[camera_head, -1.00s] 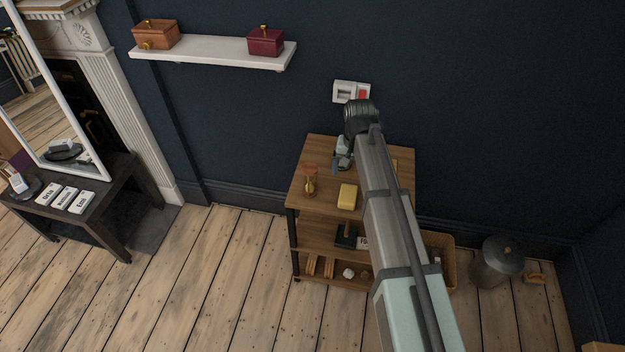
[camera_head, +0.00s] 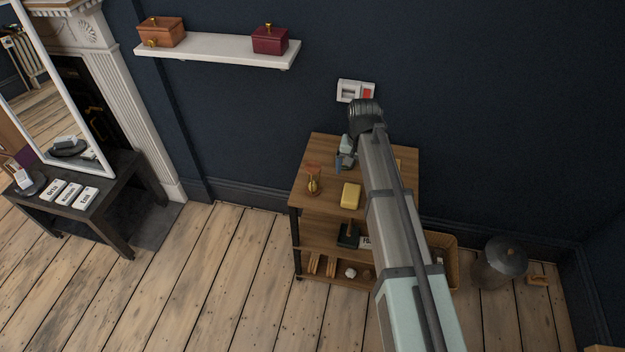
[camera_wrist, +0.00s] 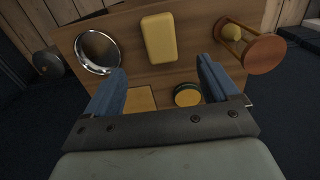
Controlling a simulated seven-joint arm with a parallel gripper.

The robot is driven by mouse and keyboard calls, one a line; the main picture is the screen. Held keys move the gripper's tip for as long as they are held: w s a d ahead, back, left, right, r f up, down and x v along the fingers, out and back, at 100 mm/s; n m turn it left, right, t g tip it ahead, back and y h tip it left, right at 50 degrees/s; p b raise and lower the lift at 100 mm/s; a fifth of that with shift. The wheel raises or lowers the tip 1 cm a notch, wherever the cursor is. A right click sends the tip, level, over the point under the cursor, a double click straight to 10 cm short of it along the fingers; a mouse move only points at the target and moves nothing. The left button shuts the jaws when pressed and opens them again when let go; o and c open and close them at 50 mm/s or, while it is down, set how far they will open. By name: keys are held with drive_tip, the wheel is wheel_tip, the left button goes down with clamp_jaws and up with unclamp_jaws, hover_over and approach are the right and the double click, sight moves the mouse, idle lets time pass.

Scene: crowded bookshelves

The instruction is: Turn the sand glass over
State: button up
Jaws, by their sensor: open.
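The sand glass (camera_head: 313,180) stands upright at the left side of the wooden shelf unit's top in the head view. It has reddish-brown end discs and yellow sand. In the wrist view the sand glass (camera_wrist: 247,46) is at the upper right, beyond and to the right of my gripper. My gripper (camera_wrist: 162,84) is open and empty, its two blue fingers apart over the shelf top. In the head view my gripper (camera_head: 341,163) is small and partly hidden by my arm, behind and right of the sand glass.
A yellow block (camera_head: 351,196) lies right of the sand glass. The wrist view also shows a silver-rimmed round dish (camera_wrist: 98,52), a green-and-yellow round item (camera_wrist: 188,95) and a flat yellowish square (camera_wrist: 140,98). The wall with a switch plate (camera_head: 355,91) stands behind the shelf unit (camera_head: 325,205).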

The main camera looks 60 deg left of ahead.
drive_tip(key=c, duration=0.4)
drive_tip(key=shift+a, duration=0.1)
